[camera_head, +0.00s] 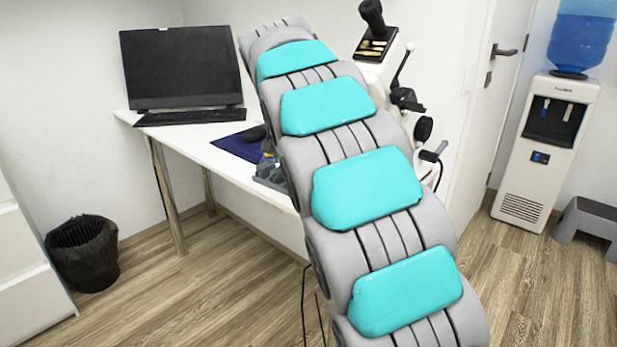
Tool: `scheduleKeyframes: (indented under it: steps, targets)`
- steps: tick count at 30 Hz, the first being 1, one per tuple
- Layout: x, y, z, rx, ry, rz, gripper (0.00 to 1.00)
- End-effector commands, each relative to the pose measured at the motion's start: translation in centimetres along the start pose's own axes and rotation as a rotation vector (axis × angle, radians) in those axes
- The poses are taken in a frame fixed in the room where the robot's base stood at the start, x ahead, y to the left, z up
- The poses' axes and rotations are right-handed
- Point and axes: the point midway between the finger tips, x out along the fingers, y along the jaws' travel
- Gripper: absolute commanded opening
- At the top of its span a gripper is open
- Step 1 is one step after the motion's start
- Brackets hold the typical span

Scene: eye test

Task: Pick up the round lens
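I see no round lens in this view. A white desk (222,160) stands against the wall. A small grey tray-like holder (270,174) sits on it, partly hidden behind my arm; I cannot tell what is in it. My grey arm with teal pads crosses the middle of the view and hides much of the desk. No gripper fingers show.
On the desk are a dark monitor (182,66), a keyboard (190,117) and a blue mat (234,147) with a mouse (256,133). A white eye-test device (400,48) stands behind my arm. A bin (82,255), water dispenser (548,150) and step stool (592,222) flank open floor.

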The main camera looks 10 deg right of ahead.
Motion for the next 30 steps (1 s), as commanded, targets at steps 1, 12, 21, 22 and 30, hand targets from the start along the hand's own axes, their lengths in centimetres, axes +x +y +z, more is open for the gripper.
scheduleKeyframes:
  steps: [1,12,21,22,30]
  targets:
    - [0.0,-0.01,0.0,0.0,0.0,0.0,0.53]
    - [-0.01,-0.01,-0.01,0.0,0.0,0.0,0.11]
    - [-0.01,-0.01,-0.01,0.0,0.0,0.0,0.0]
    - [-0.01,-0.01,-0.01,0.0,0.0,0.0,0.0]
    - [-0.02,-0.01,-0.01,0.0,0.0,0.0,0.0]
